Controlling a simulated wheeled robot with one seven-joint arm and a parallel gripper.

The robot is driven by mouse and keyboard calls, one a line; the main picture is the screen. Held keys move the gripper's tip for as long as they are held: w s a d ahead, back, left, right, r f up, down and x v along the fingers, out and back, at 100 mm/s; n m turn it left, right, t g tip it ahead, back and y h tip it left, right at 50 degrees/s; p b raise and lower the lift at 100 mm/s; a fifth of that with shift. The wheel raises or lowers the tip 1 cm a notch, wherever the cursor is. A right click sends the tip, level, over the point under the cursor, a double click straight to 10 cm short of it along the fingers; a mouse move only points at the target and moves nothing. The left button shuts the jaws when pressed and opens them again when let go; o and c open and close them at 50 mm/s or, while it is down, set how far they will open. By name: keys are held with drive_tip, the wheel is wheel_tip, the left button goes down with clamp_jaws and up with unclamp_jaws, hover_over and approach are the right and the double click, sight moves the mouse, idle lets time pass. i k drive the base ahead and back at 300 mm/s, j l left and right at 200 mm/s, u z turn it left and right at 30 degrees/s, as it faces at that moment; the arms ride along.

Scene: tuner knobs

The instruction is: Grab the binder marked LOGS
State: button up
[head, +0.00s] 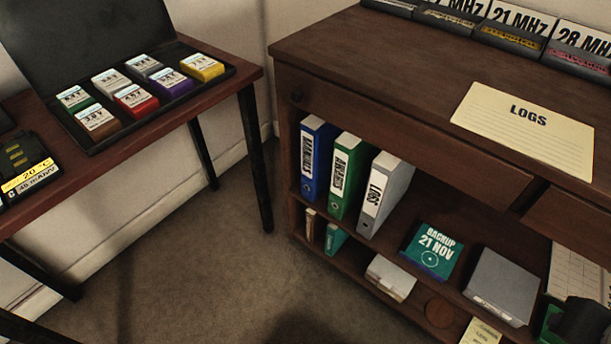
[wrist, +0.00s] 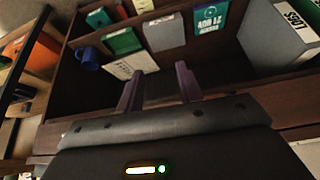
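The binder marked LOGS (head: 385,195) is light grey with a white spine label. It stands upright on the upper open shelf of the wooden cabinet, the rightmost of three binders. In the wrist view, a grey binder with a LOGS label (wrist: 280,38) shows at the upper right, turned over in the picture. My gripper (wrist: 158,80) has its two fingers apart with nothing between them. It faces the shelf, to the left of the binder in the wrist view. I cannot clearly make out the gripper in the head view.
A blue binder (head: 317,160) and a green binder (head: 350,175) stand left of LOGS. A teal BACKUP box (head: 432,250) and a grey box (head: 502,285) lie to its right. A blue mug (wrist: 88,58) shows in the wrist view.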

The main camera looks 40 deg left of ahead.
sight(391, 177)
drive_tip(key=j+u, duration=0.15)
drive_tip(key=u, duration=1.45)
drive_tip(key=i+l, duration=0.05)
